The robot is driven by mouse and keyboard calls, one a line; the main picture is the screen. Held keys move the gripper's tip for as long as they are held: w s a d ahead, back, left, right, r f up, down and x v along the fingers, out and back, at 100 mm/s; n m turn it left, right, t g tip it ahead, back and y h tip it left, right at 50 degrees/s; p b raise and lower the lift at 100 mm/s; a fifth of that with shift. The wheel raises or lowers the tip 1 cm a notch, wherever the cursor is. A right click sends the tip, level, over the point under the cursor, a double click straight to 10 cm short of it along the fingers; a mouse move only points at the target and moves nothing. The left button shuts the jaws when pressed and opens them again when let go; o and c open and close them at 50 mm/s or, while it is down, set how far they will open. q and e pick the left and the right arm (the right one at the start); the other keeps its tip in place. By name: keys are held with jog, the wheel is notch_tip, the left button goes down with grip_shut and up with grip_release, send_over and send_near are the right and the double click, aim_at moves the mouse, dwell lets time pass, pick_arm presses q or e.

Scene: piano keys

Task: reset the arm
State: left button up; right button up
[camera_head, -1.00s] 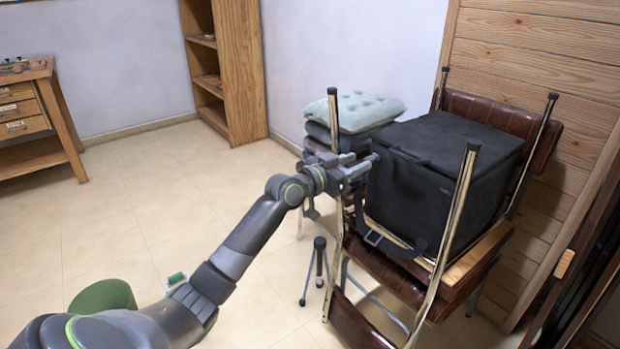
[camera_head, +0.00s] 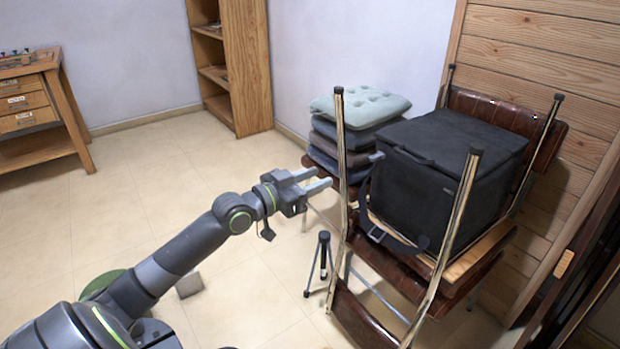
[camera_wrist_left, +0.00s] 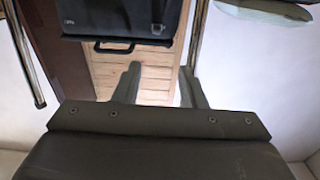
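My left gripper (camera_head: 318,181) reaches in from the left in the head view. Its two fingers are apart with nothing between them. It is in front of the stacked chairs (camera_head: 343,150), just left of a metal chair leg, and seems apart from it. In the left wrist view the two fingers (camera_wrist_left: 158,88) also stand apart and empty, with the black box bag (camera_wrist_left: 125,20) beyond them. The black box bag also sits on the chairs in the head view (camera_head: 440,175). My right gripper does not show.
A small black tripod (camera_head: 322,262) stands on the floor near the chairs. A wooden bookshelf (camera_head: 247,70) and a drawer table (camera_head: 40,110) stand at the back. The tiled floor between them is open.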

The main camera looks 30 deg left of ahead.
pick_arm(q)
jog(key=shift+s+a, duration=0.15)
jog(key=shift+s, duration=0.35)
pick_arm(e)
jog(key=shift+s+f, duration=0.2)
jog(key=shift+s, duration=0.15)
pick_arm(q)
jog(key=shift+f, duration=0.1)
